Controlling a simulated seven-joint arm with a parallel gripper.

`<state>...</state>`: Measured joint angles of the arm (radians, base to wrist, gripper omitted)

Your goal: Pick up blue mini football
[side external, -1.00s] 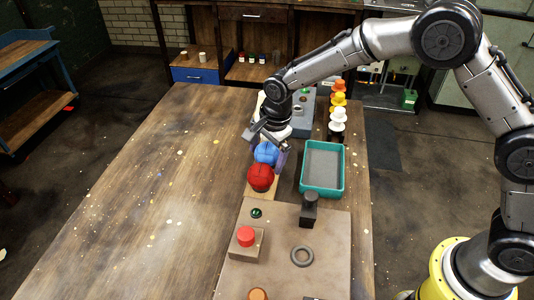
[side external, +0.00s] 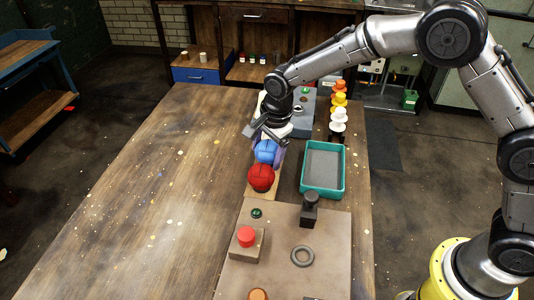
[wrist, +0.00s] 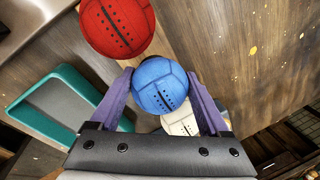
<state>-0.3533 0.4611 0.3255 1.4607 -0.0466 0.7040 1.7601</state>
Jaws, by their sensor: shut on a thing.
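The blue mini football (side external: 266,152) sits between the red ball and my gripper in the side external view. In the wrist view the blue ball (wrist: 160,85) lies between the two purple fingers of my gripper (wrist: 158,84). My gripper (side external: 268,146) is shut on it, with a finger on either side. Whether the ball is clear of its support cannot be told. The red ball (side external: 261,177) is just in front of it. A white ball (wrist: 182,122) shows partly behind the blue one in the wrist view.
A teal tray (side external: 343,183) stands right of the balls. A brown board (side external: 275,270) with a red button (side external: 247,237), a dark post (side external: 309,208) and a ring (side external: 302,255) lies nearer. Coloured pieces (side external: 338,114) stand in a row behind the tray. The table's left side is clear.

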